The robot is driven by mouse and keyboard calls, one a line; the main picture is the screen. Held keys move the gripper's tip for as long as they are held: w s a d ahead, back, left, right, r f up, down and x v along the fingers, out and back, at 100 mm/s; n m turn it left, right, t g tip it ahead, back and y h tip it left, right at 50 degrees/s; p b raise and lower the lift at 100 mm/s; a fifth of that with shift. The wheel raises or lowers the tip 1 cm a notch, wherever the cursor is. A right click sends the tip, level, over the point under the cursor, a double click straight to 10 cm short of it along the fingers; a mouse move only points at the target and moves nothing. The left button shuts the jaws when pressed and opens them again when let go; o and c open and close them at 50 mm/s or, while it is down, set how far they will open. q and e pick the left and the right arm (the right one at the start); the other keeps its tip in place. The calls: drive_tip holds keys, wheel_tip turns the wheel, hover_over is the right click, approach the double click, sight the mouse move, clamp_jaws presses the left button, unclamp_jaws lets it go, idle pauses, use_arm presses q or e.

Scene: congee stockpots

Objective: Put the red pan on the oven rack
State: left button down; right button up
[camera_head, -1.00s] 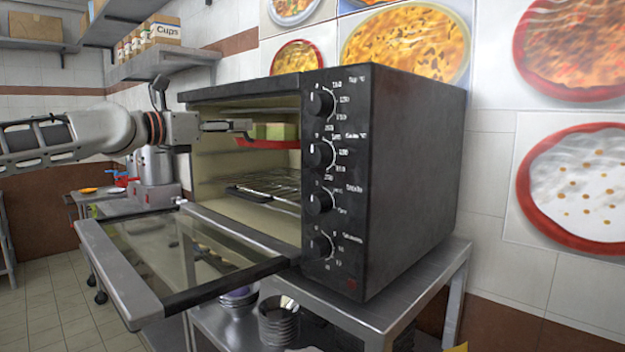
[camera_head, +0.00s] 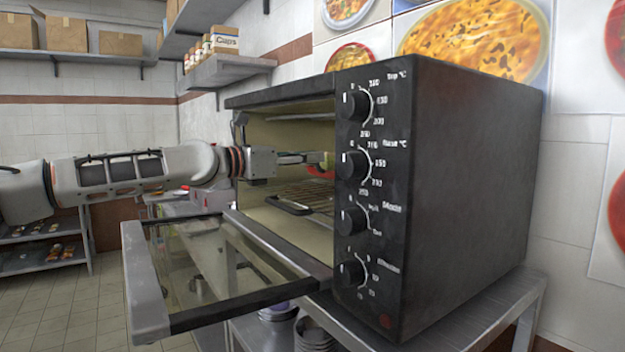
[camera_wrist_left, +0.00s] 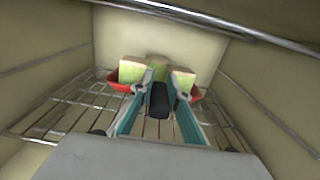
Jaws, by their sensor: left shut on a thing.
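My left gripper (camera_head: 318,158) reaches into the open oven and is shut on the black handle of the red pan (camera_head: 320,173). In the left wrist view the handle lies between the fingers (camera_wrist_left: 160,85), and the pan's red rim (camera_wrist_left: 127,74) shows on both sides. Pale green blocks (camera_wrist_left: 157,62) sit in the pan. The wire oven rack (camera_head: 300,196) spans the oven below the pan and also shows in the wrist view (camera_wrist_left: 60,110). In the head view the pan appears above rack level, mostly hidden by the control panel. My right gripper is not seen.
The black oven (camera_head: 460,200) stands on a metal table (camera_head: 450,315). Its glass door (camera_head: 210,265) is folded down beneath my left arm. Stacked dark bowls (camera_head: 315,335) sit under the table. A wall shelf (camera_head: 230,68) with boxes hangs behind my arm.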

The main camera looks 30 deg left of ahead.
sight(325, 173)
use_arm(q)
wheel_tip(325, 173, down, 4)
drive_tip(key=shift+f+b, duration=0.2)
drive_tip(key=shift+b, duration=0.1)
drive_tip(key=c, duration=2)
unclamp_jaws()
drive_tip(key=shift+f, duration=0.1)
drive_tip(key=shift+o, duration=0.2)
